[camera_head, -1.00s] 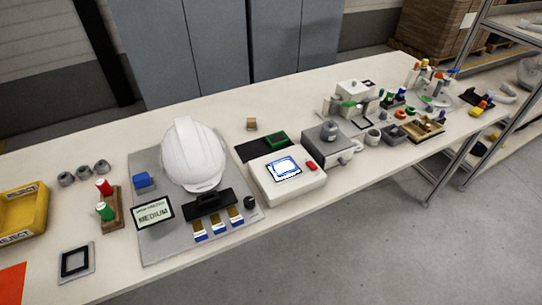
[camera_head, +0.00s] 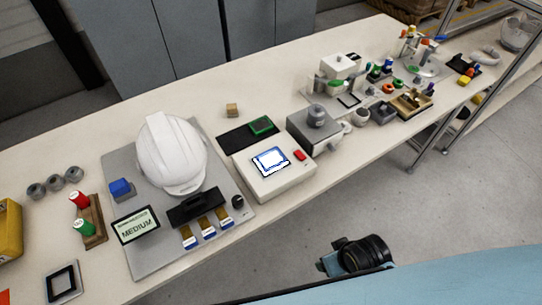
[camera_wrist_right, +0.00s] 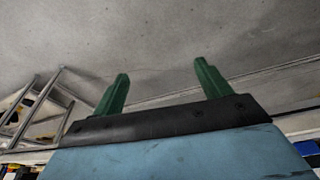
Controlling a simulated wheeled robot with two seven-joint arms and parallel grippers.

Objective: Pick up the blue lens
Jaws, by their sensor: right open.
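I cannot make out for sure which thing is the blue lens. Several small coloured pieces, some blue (camera_head: 388,65), stand at the far right part of the table, too small to tell apart. My right gripper (camera_wrist_right: 162,70) is open and empty in the right wrist view, with its green fingers apart over bare floor. My right arm crosses the bottom right of the head view, off the table's front edge. My left gripper is not in view.
The white helmet shell (camera_head: 171,150) stands on the grey board (camera_head: 135,260). A white device with a screen (camera_head: 300,178) and a grey box (camera_head: 300,122) stand along the table. A metal shelf rack (camera_head: 500,75) stands at the right. The floor (camera_head: 430,195) before the table is clear.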

